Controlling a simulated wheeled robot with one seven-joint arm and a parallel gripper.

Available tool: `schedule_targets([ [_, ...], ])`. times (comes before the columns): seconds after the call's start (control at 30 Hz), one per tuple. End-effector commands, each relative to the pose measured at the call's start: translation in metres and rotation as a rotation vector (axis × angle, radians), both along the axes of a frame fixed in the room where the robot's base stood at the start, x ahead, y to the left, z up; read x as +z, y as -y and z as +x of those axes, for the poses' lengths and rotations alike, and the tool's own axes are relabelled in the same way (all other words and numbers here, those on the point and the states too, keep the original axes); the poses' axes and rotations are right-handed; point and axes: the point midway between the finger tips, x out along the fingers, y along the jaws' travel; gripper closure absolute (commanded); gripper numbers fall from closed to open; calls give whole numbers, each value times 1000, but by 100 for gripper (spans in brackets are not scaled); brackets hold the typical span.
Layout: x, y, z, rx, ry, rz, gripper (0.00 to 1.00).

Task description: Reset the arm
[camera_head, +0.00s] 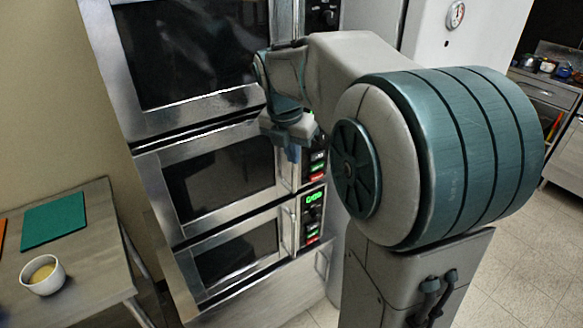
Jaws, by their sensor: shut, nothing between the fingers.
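My arm reaches from the right side of the head view toward the left, bent at the elbow. My gripper (293,153) hangs downward at the arm's end, in front of the stacked ovens. Its fingers are small in this view, close together and empty. The gripper covers part of the middle oven's right side, by its handle and control panel. Whether it touches the oven cannot be told from this single view.
Stacked ovens, with the middle one (222,180) behind my gripper, fill the centre. At left, a table (88,262) bears a white cup (42,287) and a green board (54,220). A counter (546,92) stands far right. Tiled floor (510,265) is open at right.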

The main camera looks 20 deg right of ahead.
Motion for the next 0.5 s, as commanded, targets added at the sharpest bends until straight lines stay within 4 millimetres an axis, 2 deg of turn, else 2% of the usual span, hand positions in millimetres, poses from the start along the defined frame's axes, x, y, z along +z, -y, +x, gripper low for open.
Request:
schedule_targets([
  [0.1, 8, 0, -2, -1, 0, 0, 100],
  [0.3, 10, -1, -6, -31, 5, 9, 100],
  [0.37, 10, -2, -11, -78, 19, 22, 100],
  [0.5, 8, -9, -31, -289, 72, 83, 100],
])
